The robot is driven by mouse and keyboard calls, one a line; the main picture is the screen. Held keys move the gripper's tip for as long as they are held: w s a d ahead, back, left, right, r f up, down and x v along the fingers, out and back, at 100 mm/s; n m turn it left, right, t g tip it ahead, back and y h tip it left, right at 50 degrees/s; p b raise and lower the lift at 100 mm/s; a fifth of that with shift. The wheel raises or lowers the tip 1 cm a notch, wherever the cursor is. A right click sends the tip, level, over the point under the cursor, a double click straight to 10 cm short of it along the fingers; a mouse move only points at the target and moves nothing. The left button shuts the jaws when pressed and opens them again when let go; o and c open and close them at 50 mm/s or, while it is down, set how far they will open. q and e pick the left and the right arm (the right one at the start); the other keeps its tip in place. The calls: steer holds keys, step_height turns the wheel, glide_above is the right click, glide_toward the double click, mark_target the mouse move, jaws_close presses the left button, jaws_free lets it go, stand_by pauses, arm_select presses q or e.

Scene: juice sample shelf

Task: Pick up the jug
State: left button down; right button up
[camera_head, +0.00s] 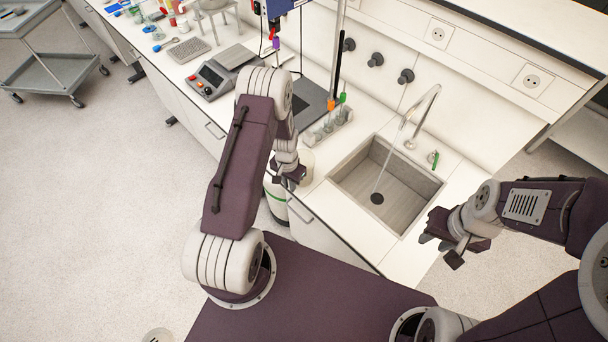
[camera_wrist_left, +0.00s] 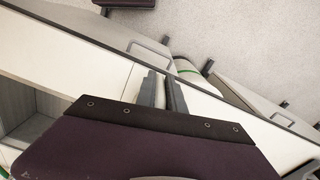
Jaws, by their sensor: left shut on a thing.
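The jug, a pale white cylinder with a green band (camera_head: 276,208), stands upright against the front of the counter, partly hidden by my left arm and gripper. My left gripper (camera_head: 292,178) is at its upper part, shut on it. In the left wrist view, the jug (camera_wrist_left: 186,68) shows just beyond the two dark fingers, with a narrow pale piece between them; the exact contact is hard to see. My right gripper (camera_head: 440,249) hangs in front of the counter, to the right of the sink, with nothing visible in it. Its jaw opening is unclear.
A sink (camera_head: 365,195) with a running tap (camera_head: 428,100) is set in the white counter. A hotplate device (camera_head: 212,77) is further left. A grey trolley (camera_head: 55,70) is far left. The left floor is clear.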

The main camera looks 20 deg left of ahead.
stand_by(0.6)
arm_select(q)
steer(key=shift+w+r+b, duration=0.1)
steer(key=shift+r+b, duration=0.3)
steer(key=shift+r, duration=0.1)
step_height(320, 180, up, 2)
steer(key=shift+r+b, duration=0.2)
steer(key=shift+b, duration=0.4)
steer(key=w+d+r+b, duration=0.4)
steer(key=w+d+r, duration=0.2)
steer(key=w, duration=0.3)
steer(key=shift+w+r, duration=0.4)
steer(key=shift+r, duration=0.4)
